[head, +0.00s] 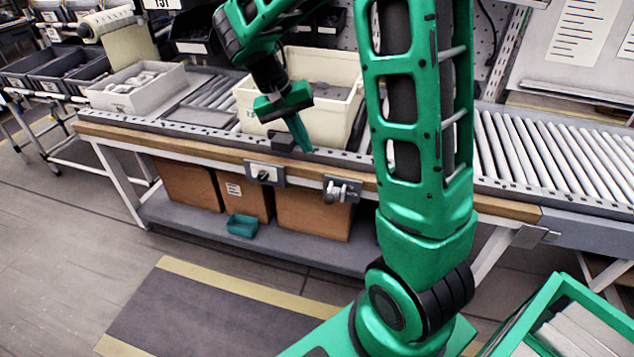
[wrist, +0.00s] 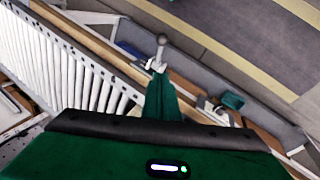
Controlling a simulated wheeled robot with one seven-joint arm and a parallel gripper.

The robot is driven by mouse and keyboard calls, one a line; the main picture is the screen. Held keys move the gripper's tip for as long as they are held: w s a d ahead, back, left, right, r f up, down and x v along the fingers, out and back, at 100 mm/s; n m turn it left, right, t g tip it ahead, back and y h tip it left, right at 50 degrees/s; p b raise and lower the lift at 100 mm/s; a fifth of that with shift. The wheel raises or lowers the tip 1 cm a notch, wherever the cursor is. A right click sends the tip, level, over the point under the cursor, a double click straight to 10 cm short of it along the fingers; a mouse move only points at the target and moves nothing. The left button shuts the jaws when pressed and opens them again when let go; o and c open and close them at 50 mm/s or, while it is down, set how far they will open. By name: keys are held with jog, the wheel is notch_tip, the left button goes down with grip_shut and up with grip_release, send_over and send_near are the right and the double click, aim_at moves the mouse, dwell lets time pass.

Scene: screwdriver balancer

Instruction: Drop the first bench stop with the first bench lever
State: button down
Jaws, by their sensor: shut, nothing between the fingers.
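My gripper (head: 304,145) is shut and empty, pointing down above the bench's front edge. In the wrist view its green fingers (wrist: 161,90) end just below a silver lever with a ball knob (wrist: 161,42); I cannot tell whether they touch. In the head view that lever (head: 342,189) is on a dark plate on the wooden front rail, right of and below the fingertips. A second dark plate with a small control (head: 264,173) is further left on the rail. A dark block (head: 281,141), possibly the stop, stands at the conveyor edge before the cream tote (head: 328,122). No labels are readable on these.
The roller conveyor (head: 545,145) runs along the bench top. A pale grey bin (head: 137,98) stands at the left. Cardboard boxes (head: 313,213) and a small teal tray (head: 243,225) sit on the lower shelf. A green-rimmed crate (head: 555,284) is at lower right. The floor before the bench is clear.

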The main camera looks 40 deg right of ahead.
send_near(333, 196)
jog(key=w+d+f, duration=0.3)
jog(key=w, duration=0.1)
jog(key=s+f, duration=0.1)
jog(key=s+a+f, duration=0.1)
jog(key=f, duration=0.1)
jog(key=shift+s, duration=0.2)
